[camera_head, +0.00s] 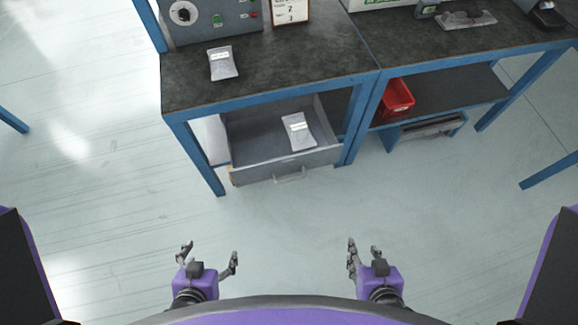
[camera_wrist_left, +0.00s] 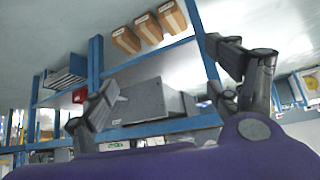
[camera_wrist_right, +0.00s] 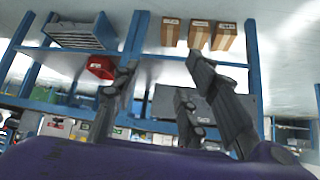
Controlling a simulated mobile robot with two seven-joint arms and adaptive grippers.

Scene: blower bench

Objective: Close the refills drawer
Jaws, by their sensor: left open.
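The drawer also shows as a grey box in the left wrist view (camera_wrist_left: 138,104), whose picture is upside down, and partly behind fingers in the right wrist view. My left gripper (camera_head: 209,250) is open and empty, in front of the drawer and left of its handle. My right gripper (camera_head: 364,247) is open and empty, right of the handle. Both are clear of the drawer.
A similar pouch (camera_head: 223,63) lies on the dark benchtop (camera_head: 290,60) near a control box (camera_head: 207,20). A red bin (camera_head: 397,98) sits on the lower shelf of the right bench. Blue legs (camera_head: 200,160) flank the drawer. The floor before the drawer is clear.

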